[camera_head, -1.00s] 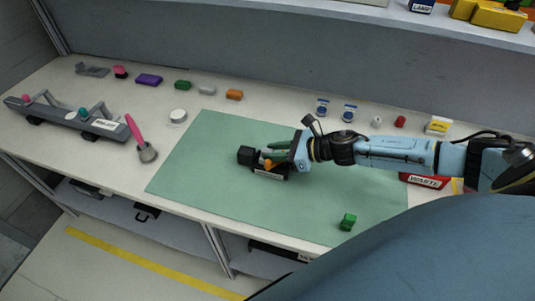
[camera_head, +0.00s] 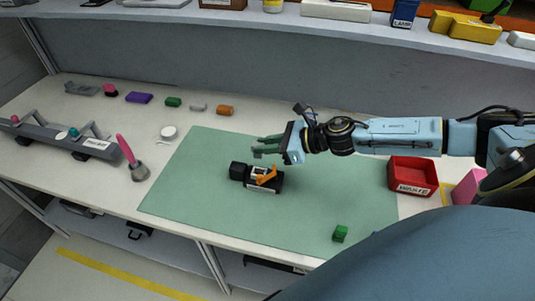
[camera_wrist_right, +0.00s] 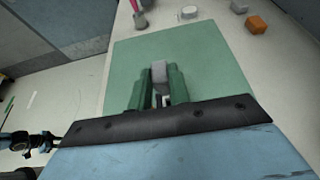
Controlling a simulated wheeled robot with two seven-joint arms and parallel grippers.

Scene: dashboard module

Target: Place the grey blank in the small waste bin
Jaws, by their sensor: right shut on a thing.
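My right gripper (camera_head: 267,147) is above the green mat, behind and clear of the black module. In the right wrist view its green fingers (camera_wrist_right: 159,88) are shut on the grey blank (camera_wrist_right: 159,72), which sticks out past the fingertips. The blank is hardly discernible in the head view. The small waste bin (camera_head: 412,188) is a red open box labelled WASTE, to the right of the mat below my right forearm. My left gripper is not in view.
The black module (camera_head: 240,172) with an orange part (camera_head: 267,176) lies on the green mat (camera_head: 200,210). Several small blocks line the back left. A pink block (camera_head: 468,187) stands right of the bin.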

